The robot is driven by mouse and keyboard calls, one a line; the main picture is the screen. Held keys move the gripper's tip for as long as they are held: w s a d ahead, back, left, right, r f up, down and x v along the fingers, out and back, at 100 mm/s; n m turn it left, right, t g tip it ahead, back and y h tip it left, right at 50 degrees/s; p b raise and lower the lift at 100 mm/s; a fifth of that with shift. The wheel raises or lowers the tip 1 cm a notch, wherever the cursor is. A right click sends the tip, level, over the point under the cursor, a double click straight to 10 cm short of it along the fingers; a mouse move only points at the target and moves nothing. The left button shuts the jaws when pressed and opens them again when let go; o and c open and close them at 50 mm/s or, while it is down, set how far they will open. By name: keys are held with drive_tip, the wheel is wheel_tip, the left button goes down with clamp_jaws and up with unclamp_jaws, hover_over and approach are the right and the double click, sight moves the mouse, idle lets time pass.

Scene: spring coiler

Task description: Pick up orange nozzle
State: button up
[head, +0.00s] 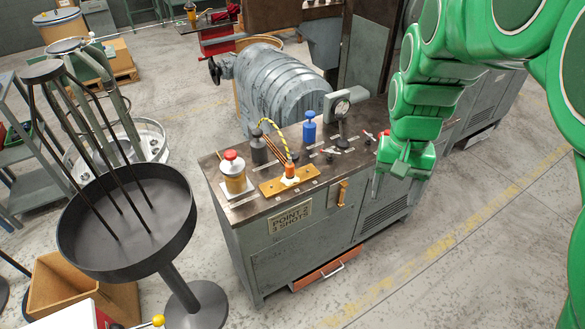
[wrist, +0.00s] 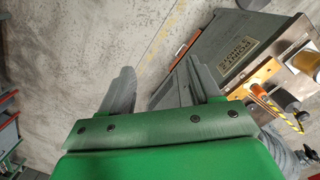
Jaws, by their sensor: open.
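The orange nozzle (head: 289,171) stands upright in a white seat on a brass-coloured plate (head: 272,188) on the cabinet's top. In the wrist view the nozzle (wrist: 258,91) shows at the right, beyond my right finger. My open gripper (wrist: 158,68) has nothing between its fingers there.
A round dark tray (head: 170,222) is left. Floor right of the cabinet is clear.

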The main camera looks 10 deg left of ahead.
drive_tip(key=w+a+f, duration=0.3)
drive_tip(key=w+a, duration=0.3)
drive_tip(key=w, duration=0.3)
drive_tip(key=t, duration=0.1)
hover_over(290, 172)
drive_tip(key=f, duration=0.9)
drive_tip(key=w+f, duration=0.1)
drive_tip(key=f, duration=0.4)
drive_tip(key=shift+a+f, duration=0.1)
drive_tip(key=shift+a, duration=0.05)
drive_tip(key=shift+a+f, duration=0.2)
drive_tip(key=shift+f, duration=0.25)
drive_tip(key=shift+w+d+f, duration=0.1)
drive_tip(key=shift+f, duration=1.7)
drive_tip(key=shift+w+d+f, duration=0.1)
drive_tip(key=shift+f, duration=1.7)
drive_tip(key=shift+c, duration=0.2)
clamp_jaws()
